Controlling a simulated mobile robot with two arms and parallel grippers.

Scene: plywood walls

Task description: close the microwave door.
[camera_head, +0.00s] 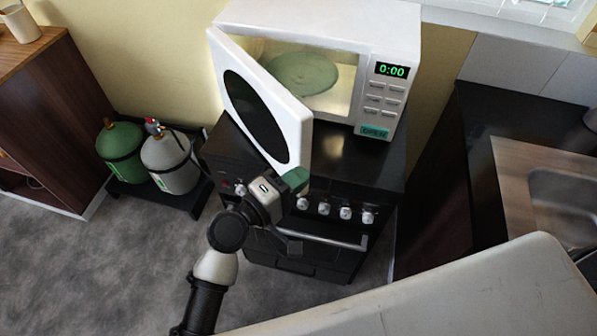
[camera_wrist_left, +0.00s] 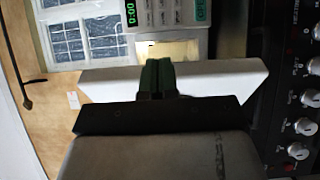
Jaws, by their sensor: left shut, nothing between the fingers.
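The white microwave (camera_head: 330,60) stands on the black stove. Its door (camera_head: 256,105) is hinged on the left and hangs open toward me, showing the lit inside with a glass turntable (camera_head: 302,74). My left gripper (camera_head: 296,180) is shut and empty at the lower free corner of the door. In the left wrist view the shut fingers (camera_wrist_left: 157,76) are in front of the white door (camera_wrist_left: 215,78), with the lit opening beyond. I cannot tell whether they touch it. My right gripper does not show.
The black stove (camera_head: 352,156) has several knobs on its front. Two gas bottles, one green (camera_head: 120,150) and one grey (camera_head: 168,160), stand on a low stand to the left. A counter with a sink (camera_head: 565,200) is at the right. Grey floor (camera_head: 90,270) is free at the left front.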

